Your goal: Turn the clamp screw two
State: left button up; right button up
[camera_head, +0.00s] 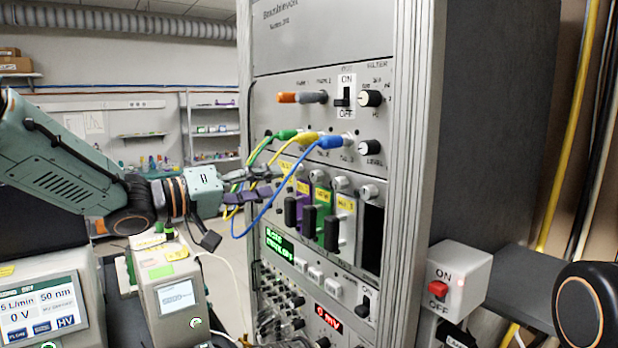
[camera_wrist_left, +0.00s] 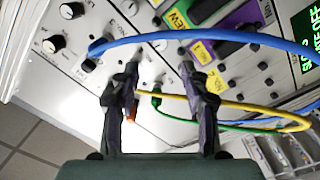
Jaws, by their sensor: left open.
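A row of small round grey screws sits above the coloured modules on the rack panel (camera_head: 275,60). One is the screw (camera_head: 320,176) above the purple and green modules; I cannot read which is number two. Below them are a purple module (camera_head: 303,204) and a green module (camera_head: 323,205) with yellow labels and black handles. My left gripper (camera_head: 274,182) is open and empty in front of the panel, left of the modules. In the left wrist view its fingers (camera_wrist_left: 160,80) stand apart, with the panel beyond. My right gripper is out of view.
Green, yellow (camera_head: 305,139) and blue (camera_head: 331,142) cables loop from the panel close to my left fingers. The blue cable (camera_wrist_left: 200,36) crosses beyond the fingertips in the wrist view. A red ON/OFF switch box (camera_head: 460,280) is at the right. Instruments (camera_head: 172,300) stand at lower left.

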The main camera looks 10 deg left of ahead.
aim_at(312, 176)
pick_arm(q)
jog(key=x, duration=1)
jog(key=shift+w, duration=0.1)
jog(key=shift+f, duration=0.1)
grip_shut()
